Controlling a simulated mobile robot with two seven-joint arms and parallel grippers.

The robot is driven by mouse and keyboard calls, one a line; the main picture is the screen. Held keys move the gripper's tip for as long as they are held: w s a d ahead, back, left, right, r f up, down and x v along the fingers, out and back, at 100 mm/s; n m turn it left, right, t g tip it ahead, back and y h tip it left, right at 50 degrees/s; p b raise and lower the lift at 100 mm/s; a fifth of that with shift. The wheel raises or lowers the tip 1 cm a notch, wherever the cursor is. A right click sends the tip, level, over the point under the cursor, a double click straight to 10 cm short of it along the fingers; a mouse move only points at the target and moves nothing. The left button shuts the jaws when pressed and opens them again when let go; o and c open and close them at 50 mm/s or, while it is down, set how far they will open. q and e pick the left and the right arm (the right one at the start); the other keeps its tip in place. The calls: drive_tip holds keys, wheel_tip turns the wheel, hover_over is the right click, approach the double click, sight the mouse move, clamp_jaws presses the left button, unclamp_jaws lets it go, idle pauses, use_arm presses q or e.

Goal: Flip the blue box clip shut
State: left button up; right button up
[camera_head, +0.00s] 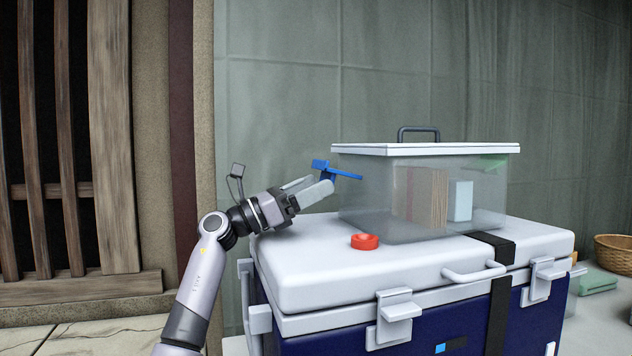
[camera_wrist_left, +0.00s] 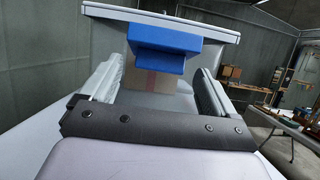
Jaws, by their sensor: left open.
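The blue clip (camera_head: 338,171) is on the left side of a clear box (camera_head: 380,208) with a white lid (camera_head: 430,149). It sticks out from the side just below the lid and looks swung open. My left gripper (camera_head: 327,186) is open, with its fingertips at the clip's outer end; I cannot tell whether they touch it. In the left wrist view the blue clip (camera_wrist_left: 160,50) shows ahead, between and beyond the two fingers of the gripper (camera_wrist_left: 155,85). My right gripper is not in view.
The clear box stands on a white-lidded blue cooler (camera_head: 400,270), with brown and white items inside the box. A red round object (camera_head: 365,241) lies on the cooler lid near the box. A wicker basket (camera_head: 613,254) is at the far right. A wall stands behind.

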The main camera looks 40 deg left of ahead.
use_arm(q)
drive_tip(key=shift+w+d+r, duration=0.2)
drive_tip(key=shift+w+d, duration=0.1)
drive_tip(key=shift+w, duration=0.25)
